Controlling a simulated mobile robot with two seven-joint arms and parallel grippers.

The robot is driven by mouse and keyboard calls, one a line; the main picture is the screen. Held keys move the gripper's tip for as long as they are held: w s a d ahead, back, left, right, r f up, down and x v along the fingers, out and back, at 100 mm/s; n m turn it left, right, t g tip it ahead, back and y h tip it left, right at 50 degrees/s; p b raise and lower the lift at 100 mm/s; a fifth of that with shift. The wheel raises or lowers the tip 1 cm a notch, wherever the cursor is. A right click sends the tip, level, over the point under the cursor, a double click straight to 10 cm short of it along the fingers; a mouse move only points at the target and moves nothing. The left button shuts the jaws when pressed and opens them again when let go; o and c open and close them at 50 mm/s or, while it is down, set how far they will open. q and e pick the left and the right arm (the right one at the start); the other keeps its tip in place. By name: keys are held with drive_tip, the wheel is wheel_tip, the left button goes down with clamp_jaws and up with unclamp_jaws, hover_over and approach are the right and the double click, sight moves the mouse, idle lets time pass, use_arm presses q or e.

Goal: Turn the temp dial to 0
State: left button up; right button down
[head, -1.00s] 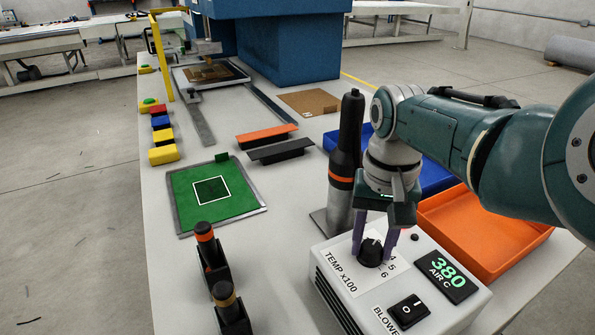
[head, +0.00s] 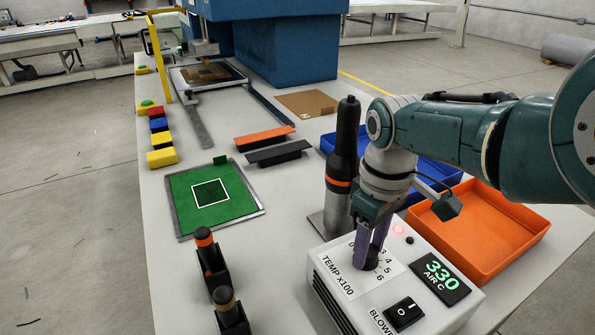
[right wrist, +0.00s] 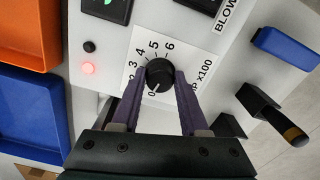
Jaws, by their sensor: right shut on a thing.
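The black temp dial (head: 371,262) sits on top of the white control box (head: 335,296), inside a printed scale marked TEMP x100. In the right wrist view the dial (right wrist: 159,72) lies between the two purple fingers, and its pale mark seems to point near the 0. My right gripper (head: 370,256) points down and is shut on the dial; in the right wrist view its fingertips (right wrist: 159,78) press on opposite sides. The green display (head: 440,273) reads 330 AIR C. My left gripper is not in view.
A red light (head: 398,230) glows beside the scale. A black heat tool (head: 343,165) stands behind the box. An orange tray (head: 490,265) lies to the right, and a blue tray (head: 436,176) behind it.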

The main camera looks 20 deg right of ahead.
drive_tip(key=shift+n, duration=1.2)
drive_tip(key=shift+c, duration=2.1)
unclamp_jaws()
drive_tip(key=shift+r, duration=0.1)
wheel_tip(320, 180, up, 8)
drive_tip(key=p, duration=0.6)
drive_tip(key=shift+r, duration=0.9)
